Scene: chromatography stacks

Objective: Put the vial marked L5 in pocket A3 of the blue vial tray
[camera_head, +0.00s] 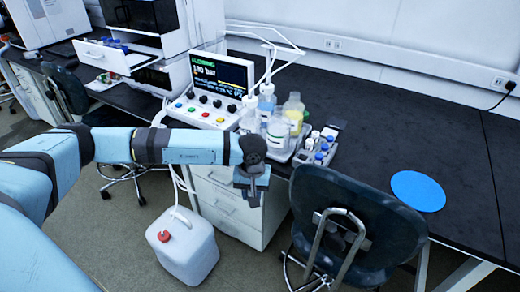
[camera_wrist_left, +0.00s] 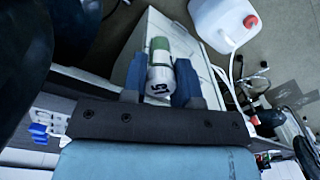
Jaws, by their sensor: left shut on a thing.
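My left gripper (camera_head: 252,192) is over the floor in front of the bench's drawer cabinet. In the left wrist view its two blue fingers (camera_wrist_left: 160,85) are closed on a vial (camera_wrist_left: 160,72) with a green band and a white label. The label's mark looks like L5, seen turned around. The vial is hardly visible in the head view. An open drawer (camera_head: 97,57) of the instrument at the upper left holds small blue items (camera_head: 115,46); I cannot tell if they are the blue vial tray. Pocket A3 cannot be made out. My right gripper is not in view.
A white canister (camera_head: 183,245) is on the floor. A chair (camera_head: 350,215) blocks the bench front. A blue disc (camera_head: 418,190) lies right.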

